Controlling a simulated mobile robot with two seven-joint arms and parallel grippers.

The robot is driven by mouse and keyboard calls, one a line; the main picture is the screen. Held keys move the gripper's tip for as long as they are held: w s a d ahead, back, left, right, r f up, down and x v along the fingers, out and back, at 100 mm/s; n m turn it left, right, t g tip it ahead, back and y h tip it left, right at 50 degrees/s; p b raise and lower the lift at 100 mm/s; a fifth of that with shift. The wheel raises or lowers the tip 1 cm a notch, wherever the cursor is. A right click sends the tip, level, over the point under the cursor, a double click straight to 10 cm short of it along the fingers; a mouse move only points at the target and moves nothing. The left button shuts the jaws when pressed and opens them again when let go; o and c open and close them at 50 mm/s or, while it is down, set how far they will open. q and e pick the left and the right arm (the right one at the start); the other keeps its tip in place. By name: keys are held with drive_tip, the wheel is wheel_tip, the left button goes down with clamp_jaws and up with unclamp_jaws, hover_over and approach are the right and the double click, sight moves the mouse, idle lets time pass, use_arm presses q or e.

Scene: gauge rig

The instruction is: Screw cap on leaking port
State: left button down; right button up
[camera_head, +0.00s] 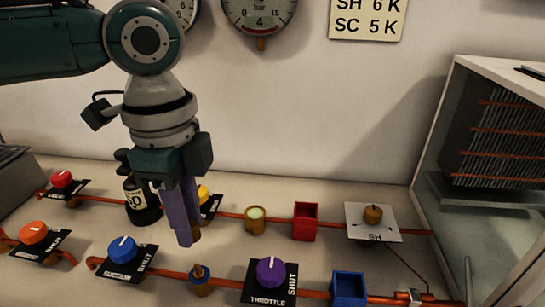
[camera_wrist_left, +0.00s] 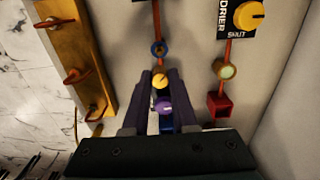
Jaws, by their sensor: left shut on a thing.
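My left gripper (camera_head: 188,238) comes down from the upper left in the head view with its purple fingers pointing down. It is shut on a small brass cap (camera_head: 196,236), mostly hidden by the fingers. The cap also shows between the fingertips in the left wrist view (camera_wrist_left: 160,81). The port (camera_head: 200,280), a brass stub with a blue collar, stands on the front copper pipe. It also shows in the left wrist view (camera_wrist_left: 158,48), apart from the cap. In the head view the fingertips are above and behind the port. I see no leak spray. My right gripper is out of view.
The purple throttle knob (camera_head: 270,271) and blue box (camera_head: 348,286) lie right of the port. The blue knob (camera_head: 122,250) is to its left. Behind are a sight glass (camera_head: 255,218), red box (camera_head: 305,221) and black bottle (camera_head: 141,203). A glass-sided cabinet (camera_head: 490,180) stands right.

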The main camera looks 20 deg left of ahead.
use_arm(q)
drive_tip(key=shift+s+a+f, duration=0.15)
drive_tip(key=shift+a, duration=0.25)
drive_tip(key=shift+d, duration=0.1)
drive_tip(key=shift+p, duration=0.5)
drive_tip(key=shift+f+b, duration=1.45)
drive_tip(key=shift+f, duration=1.1)
drive_tip(key=shift+p, duration=0.4)
